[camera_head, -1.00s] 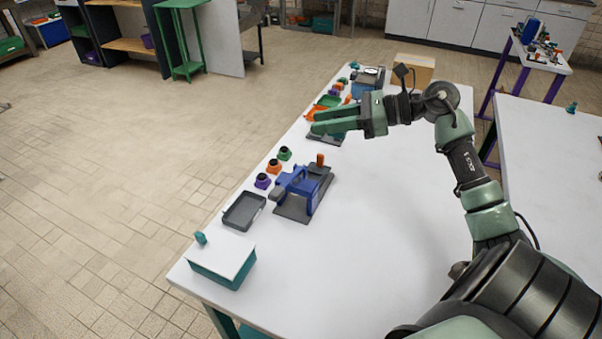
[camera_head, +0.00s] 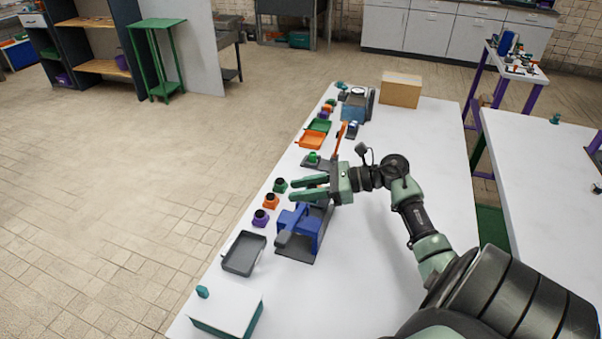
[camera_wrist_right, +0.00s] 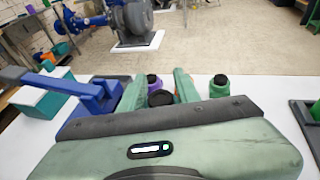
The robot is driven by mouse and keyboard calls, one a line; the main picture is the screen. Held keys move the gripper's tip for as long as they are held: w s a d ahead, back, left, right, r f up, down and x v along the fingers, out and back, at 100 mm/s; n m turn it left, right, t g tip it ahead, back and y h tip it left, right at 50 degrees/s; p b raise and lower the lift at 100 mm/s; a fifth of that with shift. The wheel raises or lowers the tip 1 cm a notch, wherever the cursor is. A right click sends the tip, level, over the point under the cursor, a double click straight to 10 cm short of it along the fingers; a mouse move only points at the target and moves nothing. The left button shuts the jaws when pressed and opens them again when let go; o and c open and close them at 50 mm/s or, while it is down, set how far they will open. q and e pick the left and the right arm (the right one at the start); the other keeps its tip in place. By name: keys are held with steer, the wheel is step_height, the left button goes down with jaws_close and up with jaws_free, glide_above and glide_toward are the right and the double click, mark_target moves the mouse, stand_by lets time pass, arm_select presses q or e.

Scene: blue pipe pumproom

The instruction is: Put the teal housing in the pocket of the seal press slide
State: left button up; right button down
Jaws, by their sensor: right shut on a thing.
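My right gripper (camera_head: 308,188) is above the table, beside the far end of a blue press (camera_head: 305,222) on a dark base plate. The pocket of its slide cannot be made out. In the right wrist view, a black round top (camera_wrist_right: 160,98) shows between the fingers (camera_wrist_right: 158,88), which are shut on this thing. Its body is hidden by the gripper, so I cannot tell that it is teal. A green housing (camera_head: 280,185), an orange housing (camera_head: 270,201) and a purple housing (camera_head: 260,217) stand along the table's left edge. My left gripper is not in view.
A grey tray (camera_head: 243,254) and a white-topped teal box (camera_head: 228,307) are nearer. Farther off are an orange tray (camera_head: 311,140), a green tray (camera_head: 319,125), an upright orange lever (camera_head: 338,138) and a cardboard box (camera_head: 400,89). The table's right half is clear.

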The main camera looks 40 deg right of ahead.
steer(key=shift+f, duration=0.65)
step_height(320, 180, down, 4)
steer(key=shift+r, duration=0.2)
steer(key=shift+f, duration=0.25)
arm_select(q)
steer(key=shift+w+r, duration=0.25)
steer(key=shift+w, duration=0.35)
arm_select(e)
steer(key=shift+f, duration=0.15)
steer(key=c, duration=1)
jaws_free()
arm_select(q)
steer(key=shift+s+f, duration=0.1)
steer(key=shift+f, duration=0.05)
